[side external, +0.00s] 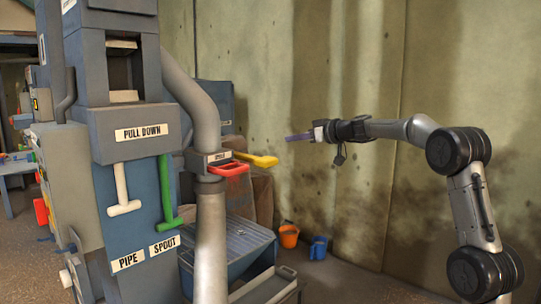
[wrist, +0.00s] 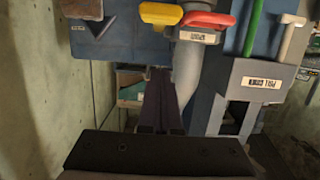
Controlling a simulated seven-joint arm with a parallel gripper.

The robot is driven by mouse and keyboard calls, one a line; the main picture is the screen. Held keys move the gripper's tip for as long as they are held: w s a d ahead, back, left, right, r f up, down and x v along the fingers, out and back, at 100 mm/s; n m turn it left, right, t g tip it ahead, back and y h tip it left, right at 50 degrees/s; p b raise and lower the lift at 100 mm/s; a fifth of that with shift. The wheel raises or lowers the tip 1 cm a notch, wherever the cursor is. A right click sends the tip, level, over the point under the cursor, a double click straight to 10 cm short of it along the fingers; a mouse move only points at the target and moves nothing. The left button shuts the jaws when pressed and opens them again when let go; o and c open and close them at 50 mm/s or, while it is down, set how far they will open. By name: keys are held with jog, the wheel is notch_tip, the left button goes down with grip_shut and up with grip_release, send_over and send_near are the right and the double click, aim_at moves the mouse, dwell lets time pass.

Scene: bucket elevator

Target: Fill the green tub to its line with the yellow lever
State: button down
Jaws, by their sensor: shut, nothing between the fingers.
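My gripper (side external: 291,138) is shut and empty, with long purple fingers pointing left at the machine. It is in the air to the right of the yellow lever (side external: 258,159) and a little higher, apart from it.
A white handle (side external: 122,190) and a green handle (side external: 168,205) hang on the machine's front. A grey-blue bin (side external: 235,243) stands low beside the pipe. An orange bucket (side external: 289,236) and a blue bucket (side external: 319,248) stand by the wall. The air around my gripper is clear.

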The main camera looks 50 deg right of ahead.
jog(key=shift+w, duration=0.1)
send_over(271, 160)
notch_tip(271, 160, down, 2)
jog(key=shift+a+f, duration=0.1)
jog(key=shift+f, duration=0.05)
notch_tip(271, 160, down, 3)
jog(key=shift+r, duration=0.2)
jog(key=shift+f, duration=0.75)
jog(key=shift+f, duration=0.1)
